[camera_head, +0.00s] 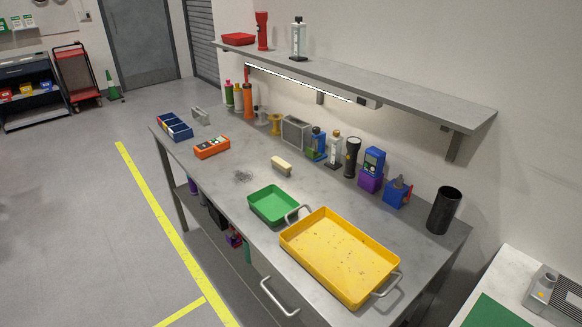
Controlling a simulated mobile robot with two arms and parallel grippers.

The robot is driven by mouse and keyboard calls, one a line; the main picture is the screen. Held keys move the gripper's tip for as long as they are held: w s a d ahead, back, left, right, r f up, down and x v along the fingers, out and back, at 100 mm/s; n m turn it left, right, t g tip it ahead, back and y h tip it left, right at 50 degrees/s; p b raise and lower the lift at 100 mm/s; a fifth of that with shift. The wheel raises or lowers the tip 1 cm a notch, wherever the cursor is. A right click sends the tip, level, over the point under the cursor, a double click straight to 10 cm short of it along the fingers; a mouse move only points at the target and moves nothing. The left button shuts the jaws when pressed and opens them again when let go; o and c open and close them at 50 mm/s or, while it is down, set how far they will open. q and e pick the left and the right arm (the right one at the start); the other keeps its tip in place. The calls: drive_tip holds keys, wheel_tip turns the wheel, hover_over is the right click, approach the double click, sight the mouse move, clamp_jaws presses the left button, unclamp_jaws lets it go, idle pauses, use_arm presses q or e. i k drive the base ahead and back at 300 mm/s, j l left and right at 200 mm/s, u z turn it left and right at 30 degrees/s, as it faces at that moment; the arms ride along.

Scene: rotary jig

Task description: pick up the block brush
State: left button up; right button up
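The block brush appears to be the small cream-coloured block (281,165) with a darker underside. It lies on the grey workbench (232,205), near the middle, behind the green tray. Open bench top surrounds it, and nothing touches it. Neither of my grippers is in view.
A green tray (273,205) and a yellow tray with metal handles (340,255) stand in front and to the right. An orange device (212,147) lies to the left. A torch (352,157) and several tools line the back, under a shelf (360,82). A black cylinder (444,210) stands right.

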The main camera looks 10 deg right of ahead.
sight(285, 169)
drive_tip(key=i+j+z, duration=0.25)
drive_tip(key=z, duration=0.15)
drive_tip(key=i+j+z, duration=0.2)
drive_tip(key=j+z, duration=0.15)
